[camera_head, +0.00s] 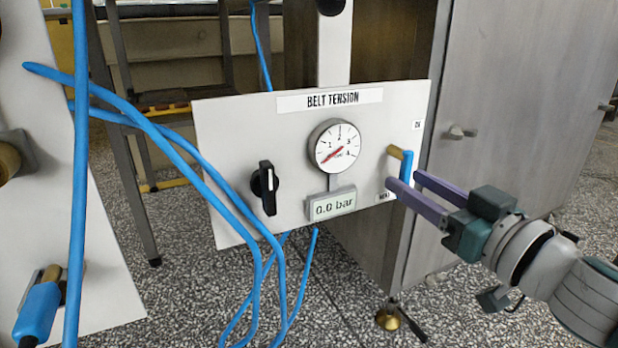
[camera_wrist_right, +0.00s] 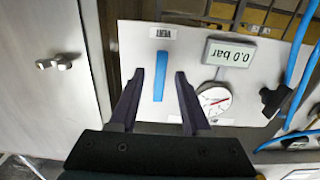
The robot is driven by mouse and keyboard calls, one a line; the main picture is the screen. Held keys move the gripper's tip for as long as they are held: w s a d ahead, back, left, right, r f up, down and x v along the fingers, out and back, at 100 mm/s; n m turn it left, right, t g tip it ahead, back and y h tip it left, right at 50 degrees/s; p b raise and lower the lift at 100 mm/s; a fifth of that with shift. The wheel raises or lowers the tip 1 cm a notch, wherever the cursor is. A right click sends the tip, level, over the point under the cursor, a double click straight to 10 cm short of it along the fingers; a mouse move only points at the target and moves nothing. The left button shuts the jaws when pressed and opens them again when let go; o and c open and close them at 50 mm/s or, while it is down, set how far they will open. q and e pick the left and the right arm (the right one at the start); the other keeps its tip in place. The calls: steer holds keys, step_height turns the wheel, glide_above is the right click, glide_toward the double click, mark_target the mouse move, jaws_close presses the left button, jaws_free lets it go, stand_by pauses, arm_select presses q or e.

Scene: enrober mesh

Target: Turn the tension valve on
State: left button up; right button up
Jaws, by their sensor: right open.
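The white BELT TENSION panel (camera_head: 235,130) carries a round gauge (camera_head: 337,147), a display (camera_head: 332,204) reading 0.0 bar, a black knob (camera_head: 265,188) and a blue lever (camera_head: 406,168) on a brass stem. The knob's grip stands nearly upright. The lever hangs down beside a small label, seemingly VENT. My right gripper (camera_head: 402,178) is open at the panel's right edge. In the right wrist view the blue lever (camera_wrist_right: 161,75) shows between its two fingers (camera_wrist_right: 160,76), with a gap on each side. Which handle is the tension valve is not labelled. My left gripper is out of view.
Blue hoses (camera_head: 205,165) loop in front of the panel's left part and hang below it. A grey metal cabinet (camera_head: 520,100) with a handle (camera_head: 460,132) stands behind my right arm. Another white panel (camera_head: 75,230) with fittings is at the left.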

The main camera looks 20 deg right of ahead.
steer(key=shift+w+b, duration=0.3)
steer(key=shift+w, duration=0.95)
steer(key=shift+a, duration=0.1)
jaws_close()
